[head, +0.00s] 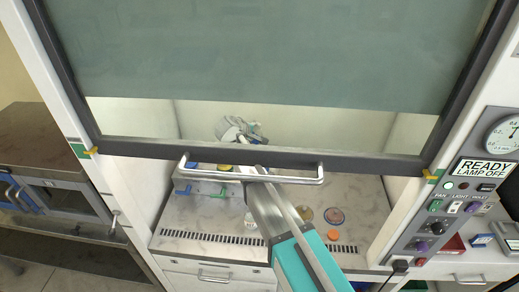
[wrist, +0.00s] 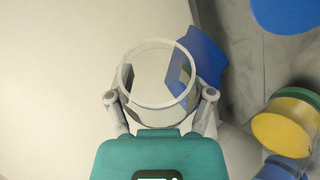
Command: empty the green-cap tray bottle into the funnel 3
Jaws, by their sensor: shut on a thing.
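My gripper (wrist: 160,97) is shut on a clear, round, open-topped vessel, which looks like the bottle (wrist: 158,106). Its rim faces the wrist camera and no green cap shows on it. In the head view my gripper (head: 232,128) is raised inside the hood, behind the sash's lower frame. The bottle's tilt and contents cannot be made out. A yellow round piece with a green edge (wrist: 285,128) lies to the right in the wrist view. Blue pieces stand near it. I cannot tell which thing is funnel 3.
The sash handle (head: 250,175) crosses close to my arm. The hood floor's right side is mostly clear.

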